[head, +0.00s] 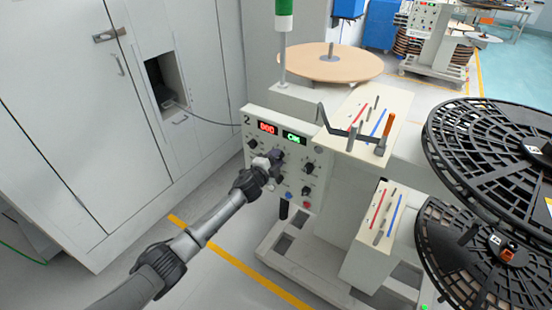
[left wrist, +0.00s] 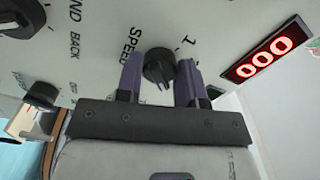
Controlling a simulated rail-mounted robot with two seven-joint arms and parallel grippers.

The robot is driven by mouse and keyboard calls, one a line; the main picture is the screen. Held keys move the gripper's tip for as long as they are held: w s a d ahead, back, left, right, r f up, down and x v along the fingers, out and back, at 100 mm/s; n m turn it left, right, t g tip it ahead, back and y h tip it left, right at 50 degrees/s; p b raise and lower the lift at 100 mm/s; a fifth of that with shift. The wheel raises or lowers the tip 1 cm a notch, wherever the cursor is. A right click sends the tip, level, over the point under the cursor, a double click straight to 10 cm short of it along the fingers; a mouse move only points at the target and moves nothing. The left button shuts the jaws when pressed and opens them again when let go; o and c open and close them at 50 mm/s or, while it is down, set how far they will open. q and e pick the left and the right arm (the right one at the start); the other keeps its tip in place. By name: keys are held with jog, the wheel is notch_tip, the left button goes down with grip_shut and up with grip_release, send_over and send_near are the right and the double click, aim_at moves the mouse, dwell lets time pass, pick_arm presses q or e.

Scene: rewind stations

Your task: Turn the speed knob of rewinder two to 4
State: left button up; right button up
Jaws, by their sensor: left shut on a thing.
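Rewinder two's white control panel (head: 293,165) carries a 2 at its top left corner. It has a red display (head: 267,128) and a green display (head: 294,138). My left gripper (head: 275,157) is at the panel, below the displays, and covers the speed knob there. In the left wrist view, the black speed knob (left wrist: 158,67) sits between the two purple fingers of my left gripper (left wrist: 160,78), which is shut on it. The word SPEED and a 1 show beside the knob; other scale numbers are hidden. The red display (left wrist: 265,52) reads 000. My right gripper is out of view.
Other black knobs (head: 309,168) and coloured buttons share the panel. A crank handle (head: 350,133) and slotted blocks stand to its right, with large black reels (head: 490,150) beyond. Grey cabinets (head: 60,130) stand at the left. A tan disc (head: 315,64) lies behind the panel.

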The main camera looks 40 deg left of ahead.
pick_arm(q)
jog(key=shift+m, duration=2.3)
jog(key=o, duration=0.8)
jog(key=shift+o, duration=0.6)
jog(key=shift+r, duration=0.1)
